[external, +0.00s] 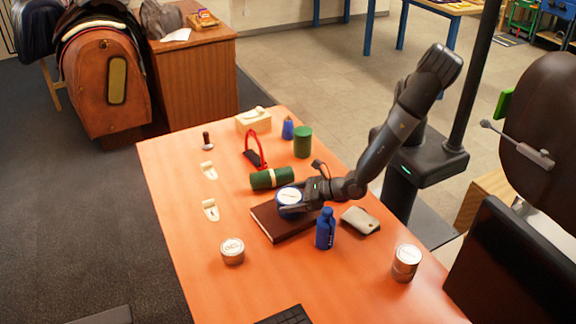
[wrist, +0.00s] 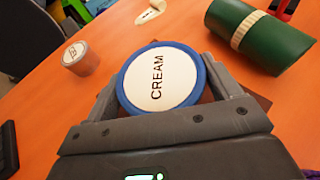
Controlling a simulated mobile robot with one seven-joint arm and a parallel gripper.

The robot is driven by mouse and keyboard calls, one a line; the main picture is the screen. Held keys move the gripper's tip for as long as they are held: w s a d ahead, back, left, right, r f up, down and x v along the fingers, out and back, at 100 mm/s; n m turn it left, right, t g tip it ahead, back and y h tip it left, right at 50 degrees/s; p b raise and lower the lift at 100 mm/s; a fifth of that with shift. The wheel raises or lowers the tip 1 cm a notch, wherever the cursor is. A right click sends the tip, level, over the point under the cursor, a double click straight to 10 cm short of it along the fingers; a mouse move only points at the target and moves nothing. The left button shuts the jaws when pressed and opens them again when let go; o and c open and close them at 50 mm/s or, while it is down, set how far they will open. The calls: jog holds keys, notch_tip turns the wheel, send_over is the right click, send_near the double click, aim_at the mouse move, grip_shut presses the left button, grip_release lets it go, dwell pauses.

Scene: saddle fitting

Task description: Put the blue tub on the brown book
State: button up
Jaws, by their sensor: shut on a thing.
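The blue tub (external: 289,197) has a white lid, which reads CREAM in the wrist view (wrist: 160,78). My gripper (external: 290,207) is shut on the tub, with one finger on each side of it in the wrist view (wrist: 165,98). The brown book (external: 272,222) lies flat on the orange table. The tub is over the book's upper part in the external view. I cannot tell whether the tub touches the book or is held just above it. In the wrist view the tub and gripper hide most of the book (wrist: 263,101).
A green roll (external: 271,178) lies just behind the book, and a blue bottle (external: 325,229) stands at its right. A grey-white pouch (external: 360,220) lies farther right. A round tin (external: 232,251) stands in front, left of the book.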

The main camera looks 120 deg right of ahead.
jog(key=shift+f, duration=0.15)
jog(key=o, duration=1.1)
